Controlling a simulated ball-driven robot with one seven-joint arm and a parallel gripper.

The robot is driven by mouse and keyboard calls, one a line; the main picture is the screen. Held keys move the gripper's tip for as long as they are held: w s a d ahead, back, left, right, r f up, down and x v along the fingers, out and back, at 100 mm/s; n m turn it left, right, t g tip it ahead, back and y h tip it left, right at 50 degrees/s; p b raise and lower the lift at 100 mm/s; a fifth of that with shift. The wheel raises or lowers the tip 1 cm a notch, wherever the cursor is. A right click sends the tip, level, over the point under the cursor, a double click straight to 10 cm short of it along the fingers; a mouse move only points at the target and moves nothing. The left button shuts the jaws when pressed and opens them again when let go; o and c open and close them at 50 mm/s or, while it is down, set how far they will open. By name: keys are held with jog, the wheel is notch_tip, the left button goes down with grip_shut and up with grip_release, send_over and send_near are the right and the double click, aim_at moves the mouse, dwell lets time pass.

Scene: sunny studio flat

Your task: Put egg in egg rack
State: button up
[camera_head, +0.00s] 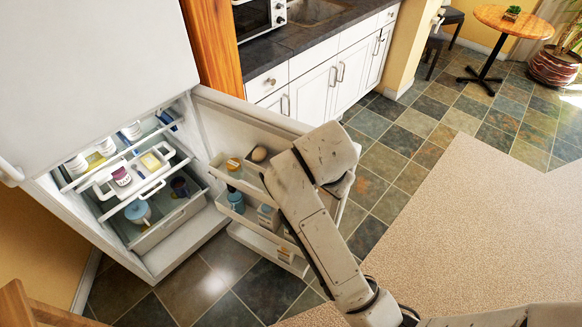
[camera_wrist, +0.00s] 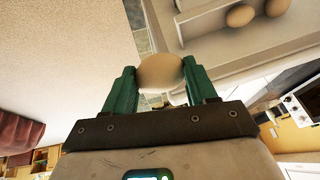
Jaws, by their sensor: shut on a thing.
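My gripper (camera_wrist: 160,80) is shut on a tan egg (camera_wrist: 160,68), held between its two green fingers in the wrist view. A pale door shelf (camera_wrist: 205,42) in the wrist view holds two more brown eggs (camera_wrist: 240,15), apart from the held egg. In the head view, the open fridge door (camera_head: 212,122) has a top shelf with a brown egg (camera_head: 259,154) in it. My arm covers part of the door there and hides my gripper and the held egg. I cannot make out separate egg hollows.
The open fridge (camera_head: 150,225) has shelves with cups, a tray and a drawer. Lower door shelves hold a blue bottle (camera_head: 235,200) and cartons. White cabinets (camera_head: 330,85) stand behind the door. Tiled floor and a beige carpet (camera_head: 470,225) lie clear at right.

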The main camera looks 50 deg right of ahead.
jog(key=w+d+f+b, duration=0.1)
jog(key=w+d+f, duration=0.1)
jog(key=w+f, duration=0.1)
jog(key=w+d+f+b, duration=0.1)
jog(key=w+d+f, duration=0.1)
jog(key=w, duration=0.2)
jog(key=w+d+f, duration=0.2)
jog(key=w+f, duration=0.1)
jog(key=w, duration=0.1)
jog(key=shift+d+f+b, duration=0.15)
jog(key=shift+f+b, duration=0.15)
jog(key=shift+b, duration=0.1)
jog(key=shift+w+d+f, duration=0.2)
jog(key=shift+w+f, duration=0.05)
jog(key=shift+f, duration=0.2)
jog(key=shift+w+f+p, duration=0.15)
jog(key=shift+f+p, duration=0.4)
jog(key=shift+f, duration=1.2)
jog(key=shift+f, duration=0.1)
jog(key=o, duration=0.8)
